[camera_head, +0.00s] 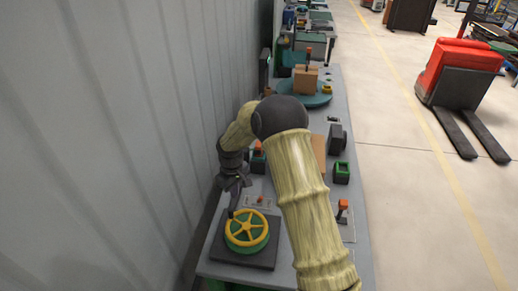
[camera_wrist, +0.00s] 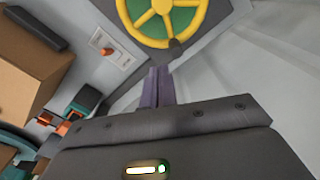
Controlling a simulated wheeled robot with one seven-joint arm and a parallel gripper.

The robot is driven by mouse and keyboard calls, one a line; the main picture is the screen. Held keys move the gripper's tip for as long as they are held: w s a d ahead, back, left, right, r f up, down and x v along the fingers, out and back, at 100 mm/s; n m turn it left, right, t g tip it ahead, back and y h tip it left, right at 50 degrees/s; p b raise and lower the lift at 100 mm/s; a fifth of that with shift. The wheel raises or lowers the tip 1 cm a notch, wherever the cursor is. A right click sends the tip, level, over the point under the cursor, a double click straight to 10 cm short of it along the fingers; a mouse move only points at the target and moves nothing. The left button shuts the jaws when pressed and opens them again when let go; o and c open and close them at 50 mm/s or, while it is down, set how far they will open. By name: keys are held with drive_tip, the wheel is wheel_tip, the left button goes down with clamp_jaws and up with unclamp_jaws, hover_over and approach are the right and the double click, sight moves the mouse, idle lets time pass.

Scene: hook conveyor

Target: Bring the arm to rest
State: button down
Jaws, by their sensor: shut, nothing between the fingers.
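My gripper (camera_head: 234,207) is at the left edge of the grey bench, just above and behind the yellow and green handwheel (camera_head: 246,231). In the wrist view my gripper's fingers (camera_wrist: 158,75) are together with nothing between them, and the handwheel (camera_wrist: 163,22) lies beyond their tips. I cannot tell whether the tips touch its rim. My arm is bent and reaches over the bench.
The bench (camera_head: 345,196) carries a cardboard box (camera_head: 305,79) on a teal turntable (camera_head: 312,98), a green-edged block (camera_head: 342,172) and a red-topped lever (camera_head: 343,208). A grey wall (camera_head: 120,120) stands close on the left. A red pallet truck (camera_head: 460,75) is on the open floor at right.

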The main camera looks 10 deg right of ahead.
idle(0.4)
drive_tip(key=s+d+r+m+t+b, duration=0.1)
drive_tip(key=s+d+r+m+b, duration=0.2)
drive_tip(key=s, duration=0.9)
drive_tip(key=s+d+r+m+t+b, duration=0.1)
drive_tip(key=s+d+r+m+b, duration=0.2)
drive_tip(key=s+d, duration=0.6)
drive_tip(key=s+r+m, duration=0.2)
drive_tip(key=s+r, duration=0.1)
drive_tip(key=shift+s+t, duration=0.25)
drive_tip(key=shift+t, duration=0.05)
drive_tip(key=shift+d+r, duration=0.1)
idle(0.6)
